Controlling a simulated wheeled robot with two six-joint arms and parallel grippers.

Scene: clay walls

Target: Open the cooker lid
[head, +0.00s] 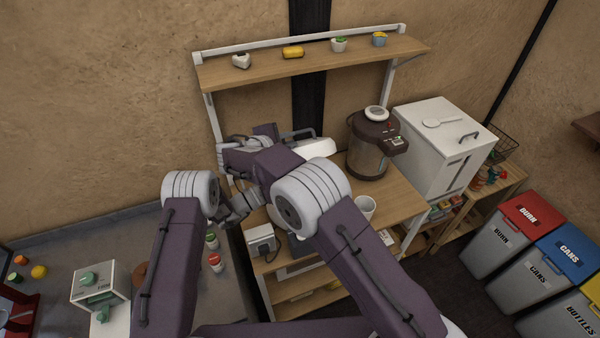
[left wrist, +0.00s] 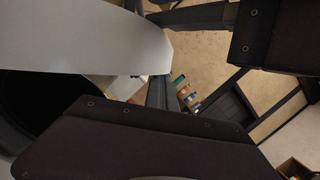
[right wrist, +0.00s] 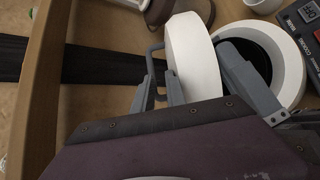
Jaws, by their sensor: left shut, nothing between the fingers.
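The cooker (right wrist: 296,75) is a round white body with a dark open pot, seen in the right wrist view. Its white lid (right wrist: 190,55) stands raised on the wall side, with a grey handle (right wrist: 153,62) on it. In the head view a white part of the lid (head: 320,147) shows beyond my arm; the body is mostly hidden. My left gripper (left wrist: 160,92) is shut and empty near a white surface and the dark pot opening.
A brown hot-water pot (head: 368,155) and a white box (head: 440,145) stand right of the cooker. A white mug (head: 365,207) is near the counter's front. A wall shelf (head: 310,62) hangs above. My two arms are close together over the counter.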

